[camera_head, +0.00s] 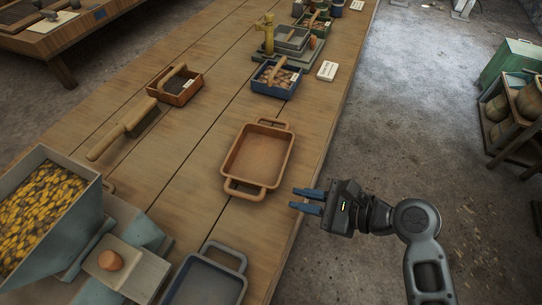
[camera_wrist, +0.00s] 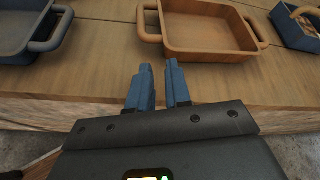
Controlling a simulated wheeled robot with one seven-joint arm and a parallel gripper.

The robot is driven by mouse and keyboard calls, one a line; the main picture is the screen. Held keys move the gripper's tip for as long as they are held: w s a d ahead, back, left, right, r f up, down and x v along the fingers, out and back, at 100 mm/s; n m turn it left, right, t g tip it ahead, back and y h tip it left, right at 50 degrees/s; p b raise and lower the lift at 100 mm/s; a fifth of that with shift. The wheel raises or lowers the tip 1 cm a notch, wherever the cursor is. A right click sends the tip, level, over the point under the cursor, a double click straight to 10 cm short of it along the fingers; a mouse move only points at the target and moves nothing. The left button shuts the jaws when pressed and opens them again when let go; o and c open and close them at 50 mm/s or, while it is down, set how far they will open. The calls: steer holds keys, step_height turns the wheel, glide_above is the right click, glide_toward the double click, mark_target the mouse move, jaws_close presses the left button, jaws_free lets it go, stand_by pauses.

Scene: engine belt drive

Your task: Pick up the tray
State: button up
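An orange-brown tray with a loop handle at each short end (camera_head: 257,158) lies empty and flat on the wooden table.
A hopper of yellow-brown pieces (camera_head: 42,215) stands at the left, with a brush (camera_head: 122,130) beyond it. A brown box (camera_head: 174,86) and a blue box (camera_head: 276,80) stand farther back. Bare table surrounds the orange-brown tray.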

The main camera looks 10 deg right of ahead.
mark_target(253, 182)
steer(key=shift+w+a+r+m+g+y, duration=0.15)
steer(key=shift+w+r+m+g+y, duration=0.15)
steer(key=shift+w+r+y, duration=0.45)
steer(key=shift+w+a, duration=0.25)
steer(key=shift+a, duration=0.05)
steer(key=x, duration=1.1)
steer(key=shift+a, duration=0.1)
jaws_close()
